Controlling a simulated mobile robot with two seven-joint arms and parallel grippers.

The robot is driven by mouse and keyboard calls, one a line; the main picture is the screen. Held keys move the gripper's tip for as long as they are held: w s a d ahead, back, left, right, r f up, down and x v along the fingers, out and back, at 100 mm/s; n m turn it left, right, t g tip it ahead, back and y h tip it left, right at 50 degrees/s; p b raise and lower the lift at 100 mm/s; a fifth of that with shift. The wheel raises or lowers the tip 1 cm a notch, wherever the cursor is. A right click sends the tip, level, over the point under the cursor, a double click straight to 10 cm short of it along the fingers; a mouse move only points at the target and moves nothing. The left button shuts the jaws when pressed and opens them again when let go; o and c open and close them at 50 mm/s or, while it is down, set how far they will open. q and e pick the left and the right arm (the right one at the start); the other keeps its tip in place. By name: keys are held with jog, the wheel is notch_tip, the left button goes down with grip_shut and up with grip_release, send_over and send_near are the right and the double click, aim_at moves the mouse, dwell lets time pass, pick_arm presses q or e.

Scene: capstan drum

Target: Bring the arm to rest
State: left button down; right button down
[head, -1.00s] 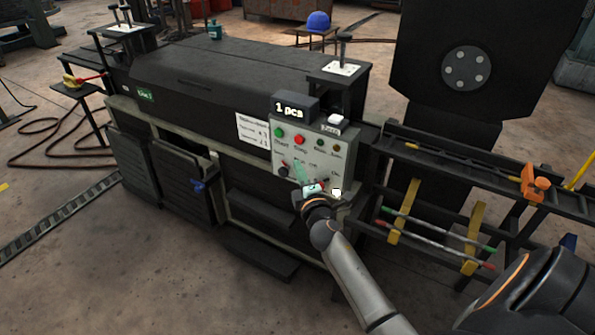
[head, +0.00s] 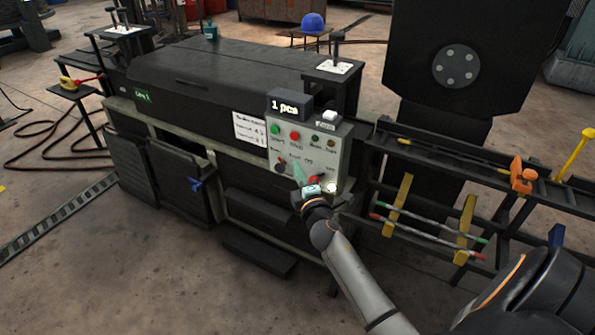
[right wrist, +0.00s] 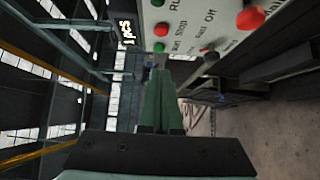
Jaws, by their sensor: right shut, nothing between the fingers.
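My right arm (head: 348,275) reaches up from the lower right in the head view. My right gripper (head: 298,172) is in front of the lower part of the control panel (head: 322,154), near its knobs and lower red button. In the right wrist view the green fingers (right wrist: 159,95) of this gripper are together, with nothing between them, and point toward the panel face (right wrist: 190,22). Whether the fingertips touch the panel cannot be told. My left gripper is not in view.
The panel sits on a long dark machine (head: 215,75) with a "1 pcs" display (head: 289,105). To the right is a rack (head: 450,165) with two rods (head: 425,222) on yellow supports. A large dark plate (head: 455,60) stands behind.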

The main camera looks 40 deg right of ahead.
dwell(0.4)
